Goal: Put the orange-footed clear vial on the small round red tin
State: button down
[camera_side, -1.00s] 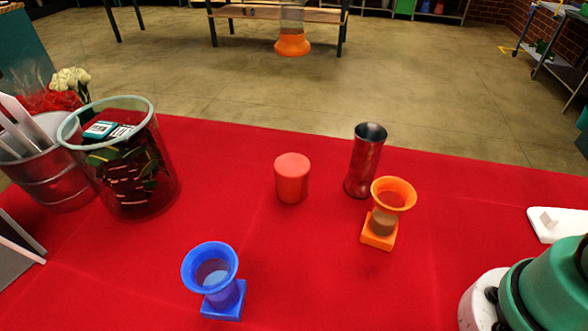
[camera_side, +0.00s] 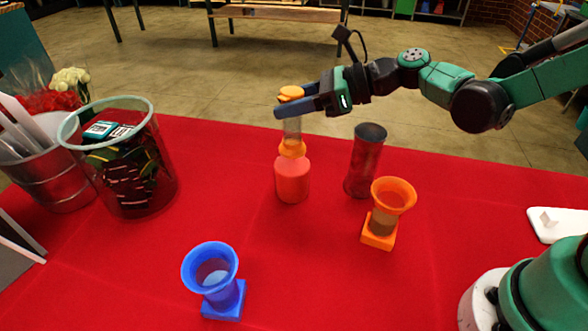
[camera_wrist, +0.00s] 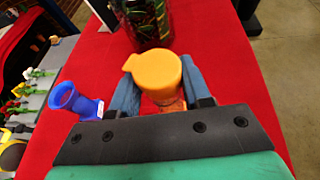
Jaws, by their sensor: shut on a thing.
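The clear vial (camera_side: 292,128) has an orange cap and an orange foot. My gripper (camera_side: 287,108) is shut on its upper part, just under the cap, and holds it upright. Its orange foot is right at the top of the small round red tin (camera_side: 292,182), over its middle; I cannot tell whether it rests on the tin or hangs just above. In the wrist view the orange cap (camera_wrist: 157,75) sits between the two blue fingers (camera_wrist: 158,92) and hides most of the vial and the tin.
A dark red metal cup (camera_side: 365,165) stands close right of the tin. An orange funnel holder (camera_side: 385,215) is in front of it, a blue one (camera_side: 217,280) nearer. A clear bin (camera_side: 125,160) and metal bucket (camera_side: 55,175) stand left. The red cloth's middle front is clear.

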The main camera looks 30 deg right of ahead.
jog(key=shift+f, duration=1.25)
jog(key=shift+f, duration=0.1)
jog(key=shift+c, duration=2)
grip_release()
